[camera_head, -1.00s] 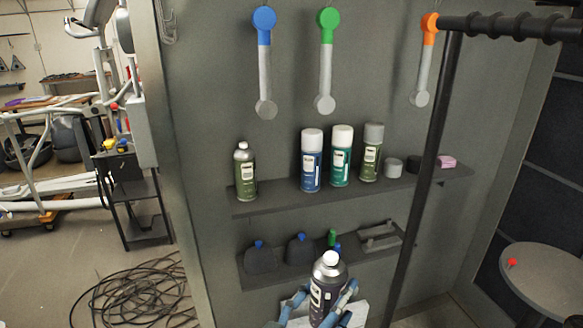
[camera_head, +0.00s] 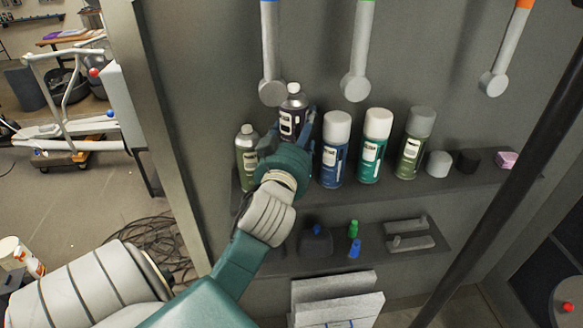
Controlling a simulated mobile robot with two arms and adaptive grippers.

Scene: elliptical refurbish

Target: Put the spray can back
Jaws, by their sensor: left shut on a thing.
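A dark spray can (camera_head: 291,118) with a silver top and a pale label is held by my left gripper (camera_head: 292,138). It is upright at the upper shelf (camera_head: 405,192), between a green can (camera_head: 247,157) on its left and a blue can with a white cap (camera_head: 335,150) on its right. My left gripper is shut on it, and my wrist hides the can's lower part, so I cannot tell if it touches the shelf. My right gripper is not in view.
A teal can (camera_head: 374,146), an olive can (camera_head: 415,142) and several small round and pink items stand further right on the upper shelf. The lower shelf (camera_head: 290,262) holds small bottles and grey parts. A black post (camera_head: 500,215) stands at right.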

